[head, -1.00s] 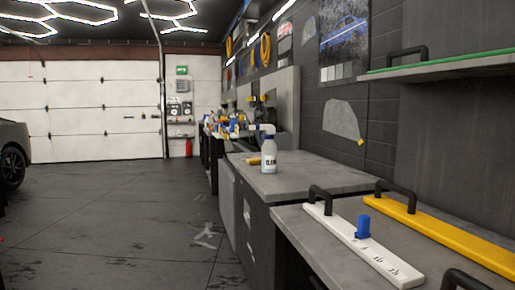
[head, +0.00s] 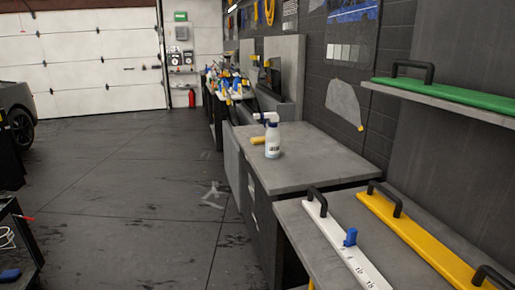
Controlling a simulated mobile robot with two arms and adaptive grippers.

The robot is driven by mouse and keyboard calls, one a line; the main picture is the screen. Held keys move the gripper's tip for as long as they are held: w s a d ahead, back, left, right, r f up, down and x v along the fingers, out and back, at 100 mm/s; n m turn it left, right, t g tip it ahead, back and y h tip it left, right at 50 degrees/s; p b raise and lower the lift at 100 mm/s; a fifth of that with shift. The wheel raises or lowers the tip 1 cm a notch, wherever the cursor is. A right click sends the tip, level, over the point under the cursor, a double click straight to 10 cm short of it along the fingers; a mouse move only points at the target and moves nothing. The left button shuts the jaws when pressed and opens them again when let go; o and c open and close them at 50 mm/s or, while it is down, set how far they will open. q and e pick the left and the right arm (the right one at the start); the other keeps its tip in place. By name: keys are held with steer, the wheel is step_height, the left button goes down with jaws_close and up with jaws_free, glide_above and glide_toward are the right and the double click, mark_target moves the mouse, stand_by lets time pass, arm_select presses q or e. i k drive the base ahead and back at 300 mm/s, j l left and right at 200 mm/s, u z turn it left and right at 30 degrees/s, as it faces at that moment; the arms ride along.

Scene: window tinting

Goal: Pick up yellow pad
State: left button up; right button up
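A long yellow pad (head: 415,236) with black handles lies on the grey bench at the lower right, beside a long white pad (head: 345,248) with a black handle and a small blue piece on it. A small yellow object (head: 258,140) lies behind the white spray bottle (head: 272,142) on the grey counter further back. It is partly hidden by the bottle and too small to make out fully. Neither of my grippers is in view.
A green pad (head: 450,96) with a black handle lies on a wall shelf (head: 440,104) above the bench. A dark cart (head: 22,240) stands at the left edge, and a car (head: 18,115) is behind it.

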mark_target(256, 141)
steer(key=i+j+u, duration=0.4)
steer(key=i, duration=0.3)
steer(key=i+u, duration=0.45)
steer(key=i, duration=0.25)
